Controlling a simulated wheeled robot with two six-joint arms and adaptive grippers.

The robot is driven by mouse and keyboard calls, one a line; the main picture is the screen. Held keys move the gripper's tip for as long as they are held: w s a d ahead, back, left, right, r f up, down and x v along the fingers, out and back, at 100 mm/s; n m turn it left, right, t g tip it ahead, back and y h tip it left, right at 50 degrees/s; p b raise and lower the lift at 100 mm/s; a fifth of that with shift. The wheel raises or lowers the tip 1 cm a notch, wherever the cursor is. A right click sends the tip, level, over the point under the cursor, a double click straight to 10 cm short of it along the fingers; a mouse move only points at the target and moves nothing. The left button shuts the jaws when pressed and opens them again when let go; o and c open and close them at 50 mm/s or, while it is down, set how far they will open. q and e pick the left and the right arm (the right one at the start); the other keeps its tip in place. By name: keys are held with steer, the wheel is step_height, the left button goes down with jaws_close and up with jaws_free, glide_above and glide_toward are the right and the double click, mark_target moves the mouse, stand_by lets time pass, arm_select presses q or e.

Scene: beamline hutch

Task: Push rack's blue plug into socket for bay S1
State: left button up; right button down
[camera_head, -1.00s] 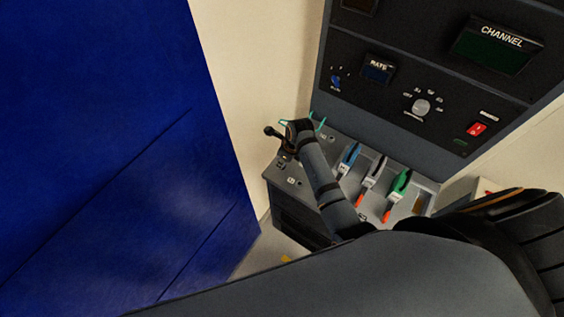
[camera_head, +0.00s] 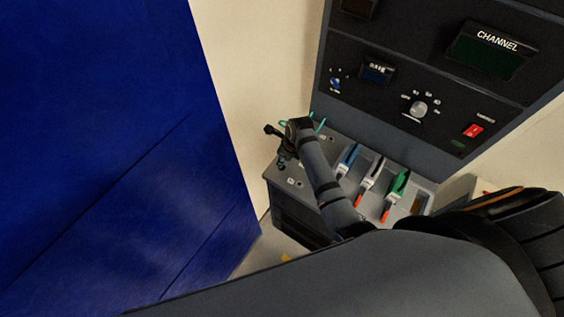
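My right gripper (camera_head: 274,146) is at the desk's left end, left of and apart from the blue piece. It is small and dark, and its fingers and anything between them cannot be made out. Small round sockets or fittings (camera_head: 292,182) show on the desk below it; their bay labels are unreadable. My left gripper is out of view.
The console's upright panel (camera_head: 400,85) rises behind the desk, with a knob (camera_head: 419,109), a red switch (camera_head: 473,130) and a CHANNEL display (camera_head: 489,50). A large blue panel (camera_head: 100,150) fills the left. Teal loops (camera_head: 318,121) show behind my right gripper.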

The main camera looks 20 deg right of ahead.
steer(key=shift+r, duration=0.4)
steer(key=shift+r, duration=2.85)
